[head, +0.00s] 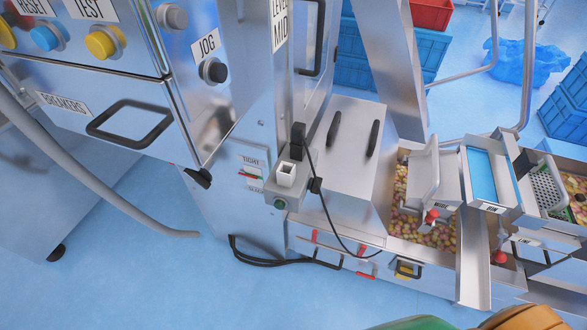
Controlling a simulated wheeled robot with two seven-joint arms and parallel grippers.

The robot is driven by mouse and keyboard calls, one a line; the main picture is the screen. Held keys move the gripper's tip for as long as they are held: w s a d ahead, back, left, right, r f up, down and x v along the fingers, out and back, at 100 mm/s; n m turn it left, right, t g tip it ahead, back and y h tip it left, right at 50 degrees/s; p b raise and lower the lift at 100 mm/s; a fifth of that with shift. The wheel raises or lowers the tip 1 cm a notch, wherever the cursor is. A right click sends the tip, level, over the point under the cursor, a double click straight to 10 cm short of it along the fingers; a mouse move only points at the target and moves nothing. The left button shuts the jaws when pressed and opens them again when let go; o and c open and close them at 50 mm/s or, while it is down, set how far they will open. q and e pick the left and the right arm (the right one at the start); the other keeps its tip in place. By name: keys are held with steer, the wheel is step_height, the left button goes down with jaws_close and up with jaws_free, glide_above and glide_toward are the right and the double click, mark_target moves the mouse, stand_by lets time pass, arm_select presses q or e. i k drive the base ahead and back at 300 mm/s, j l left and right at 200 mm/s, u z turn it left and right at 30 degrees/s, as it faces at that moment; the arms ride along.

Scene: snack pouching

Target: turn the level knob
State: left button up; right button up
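A vertical label reading LEVEL MID (280,22) is on the steel column at the top middle, cut off by the top edge. I cannot tell which knob belongs to it. A black knob (214,71) sits under the JOG label (206,45) on the cabinet's side face. A grey knob (173,17) is above it, near the top edge. Neither of my grippers can be made out in the head view.
Yellow and blue buttons (105,42) are at the upper left. A small box with a white square piece (286,173) and cable juts out centrally. Bins of coloured snacks (438,235) stand right. Blue crates (365,70) are behind. Blue floor (130,270) is clear at lower left.

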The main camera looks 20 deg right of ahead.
mark_target(312, 185)
steer(key=l+z, duration=0.1)
steer(key=z, duration=0.55)
steer(key=i+l+u, duration=0.2)
steer(key=u, duration=0.15)
steer(key=i+l+u, duration=0.15)
steer(key=l+u, duration=0.2)
steer(key=i+l+u, duration=0.1)
steer(key=l+u, duration=0.2)
